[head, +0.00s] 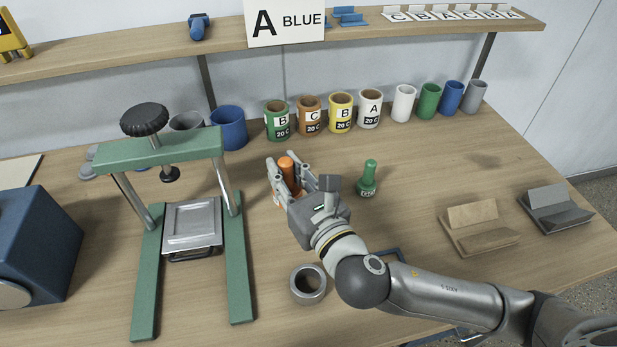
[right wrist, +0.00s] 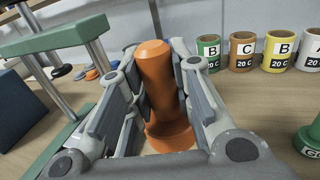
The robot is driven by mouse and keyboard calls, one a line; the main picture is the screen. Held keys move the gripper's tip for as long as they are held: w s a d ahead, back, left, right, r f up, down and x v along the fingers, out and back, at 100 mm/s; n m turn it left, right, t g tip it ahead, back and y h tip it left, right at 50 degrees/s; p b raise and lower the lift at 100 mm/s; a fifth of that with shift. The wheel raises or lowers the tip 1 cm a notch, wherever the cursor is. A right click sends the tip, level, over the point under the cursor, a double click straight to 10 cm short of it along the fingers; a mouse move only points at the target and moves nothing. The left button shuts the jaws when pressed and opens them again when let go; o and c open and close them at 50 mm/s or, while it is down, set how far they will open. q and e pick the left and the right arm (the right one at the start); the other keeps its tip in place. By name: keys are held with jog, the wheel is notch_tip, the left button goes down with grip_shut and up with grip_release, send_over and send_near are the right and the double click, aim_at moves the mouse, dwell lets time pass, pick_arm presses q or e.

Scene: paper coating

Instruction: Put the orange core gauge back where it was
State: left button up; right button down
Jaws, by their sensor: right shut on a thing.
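The orange core gauge (head: 286,165) is upright between the fingers of my right gripper (head: 287,176), over the middle of the table. In the right wrist view, the gauge (right wrist: 158,90) has a rounded top, a narrower shaft and a wide base. The fingers of the gripper (right wrist: 160,75) are closed on its shaft from both sides. I cannot tell whether its base touches the table. A green gauge (head: 367,179) of similar shape stands on the table to the right of the gripper; it shows partly in the right wrist view (right wrist: 311,138). My left gripper is not in view.
A green press (head: 160,152) stands at left, beside a dark blue box (head: 35,245). Several labelled rolls and cups line the back, including a green roll (head: 277,121). A grey ring (head: 308,285) lies near the front. Two stands, one wooden (head: 478,230), are at right.

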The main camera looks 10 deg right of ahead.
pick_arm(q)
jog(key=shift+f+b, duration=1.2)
pick_arm(e)
jog(key=shift+w+d+f, duration=0.95)
jog(key=shift+w+f, duration=0.7)
jog(key=shift+f, duration=0.35)
jog(key=shift+w+d+f, duration=1)
jog(key=shift+w+f, duration=0.65)
jog(key=shift+f, duration=0.3)
jog(key=shift+w+d+f, duration=0.95)
jog(key=shift+w+f, duration=0.7)
jog(key=shift+f, duration=0.35)
jog(key=shift+f, duration=0.15)
jog(key=c, duration=1.3)
grip_release()
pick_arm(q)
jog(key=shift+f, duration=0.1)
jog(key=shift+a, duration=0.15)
